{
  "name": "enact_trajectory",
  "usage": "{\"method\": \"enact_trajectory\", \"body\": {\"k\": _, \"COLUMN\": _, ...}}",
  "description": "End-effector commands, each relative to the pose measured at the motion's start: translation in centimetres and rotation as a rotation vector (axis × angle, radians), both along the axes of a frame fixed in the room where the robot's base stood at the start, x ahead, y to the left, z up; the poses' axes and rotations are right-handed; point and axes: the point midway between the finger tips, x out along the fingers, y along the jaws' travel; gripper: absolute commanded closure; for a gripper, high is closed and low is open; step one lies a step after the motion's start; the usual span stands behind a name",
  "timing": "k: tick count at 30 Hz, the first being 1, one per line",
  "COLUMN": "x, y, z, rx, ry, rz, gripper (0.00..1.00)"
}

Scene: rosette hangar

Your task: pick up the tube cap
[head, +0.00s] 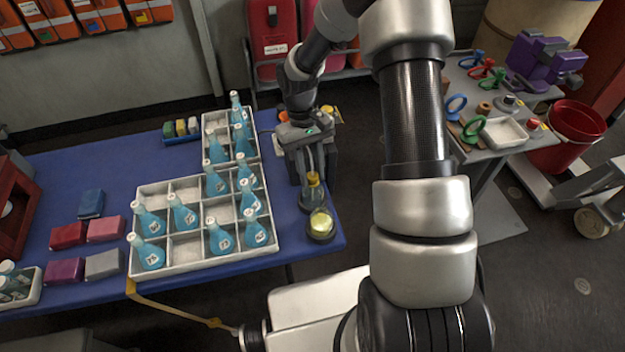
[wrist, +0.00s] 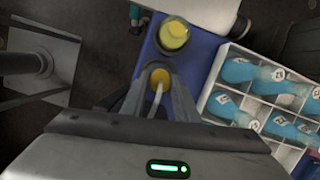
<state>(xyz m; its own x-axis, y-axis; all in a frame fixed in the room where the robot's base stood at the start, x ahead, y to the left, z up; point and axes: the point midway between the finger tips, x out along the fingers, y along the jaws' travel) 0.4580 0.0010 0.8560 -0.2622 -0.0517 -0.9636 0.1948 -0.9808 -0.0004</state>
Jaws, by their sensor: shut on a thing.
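The tube cap appears to be the small yellow piece with a thin pale stem (wrist: 160,77) between my fingertips in the wrist view. In the head view a yellow piece (head: 313,180) shows just below the fingers. My gripper (head: 310,168) points down over the right part of the blue table, shut on this piece. In the wrist view my gripper (wrist: 160,82) has its two fingers close on either side of it. Whether its lower end is clear of the dark round base (head: 312,197) below cannot be told.
A second dark round stand with a pale yellow top (head: 320,222) is close by, near the table's right edge; it also shows in the wrist view (wrist: 174,35). A white divided tray (head: 185,252) with several blue bottles is to the left. Several coloured blocks (head: 68,235) lie farther left.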

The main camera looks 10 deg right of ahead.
Motion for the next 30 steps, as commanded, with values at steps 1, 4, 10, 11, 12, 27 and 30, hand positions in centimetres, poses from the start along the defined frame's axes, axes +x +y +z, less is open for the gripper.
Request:
{"method": "enact_trajectory", "body": {"k": 1, "x": 0.0, "y": 0.0, "z": 0.0, "rx": 0.0, "ry": 0.0, "rz": 0.0, "gripper": 0.93}}
{"method": "enact_trajectory", "body": {"k": 4, "x": 0.0, "y": 0.0, "z": 0.0, "rx": 0.0, "ry": 0.0, "rz": 0.0, "gripper": 0.93}}
{"method": "enact_trajectory", "body": {"k": 10, "x": 0.1, "y": 0.0, "z": 0.4, "rx": -0.001, "ry": -0.001, "rz": 0.0, "gripper": 0.93}}
{"method": "enact_trajectory", "body": {"k": 11, "x": 0.1, "y": 0.0, "z": 0.7, "rx": -0.001, "ry": -0.002, "rz": 0.0, "gripper": 0.93}}
{"method": "enact_trajectory", "body": {"k": 12, "x": 0.1, "y": 0.0, "z": 1.2, "rx": -0.001, "ry": -0.003, "rz": 0.001, "gripper": 0.93}}
{"method": "enact_trajectory", "body": {"k": 27, "x": 0.1, "y": 0.0, "z": 9.8, "rx": -0.001, "ry": -0.001, "rz": 0.0, "gripper": 0.93}}
{"method": "enact_trajectory", "body": {"k": 30, "x": 0.0, "y": 0.0, "z": 10.5, "rx": 0.0, "ry": -0.001, "rz": 0.0, "gripper": 0.93}}
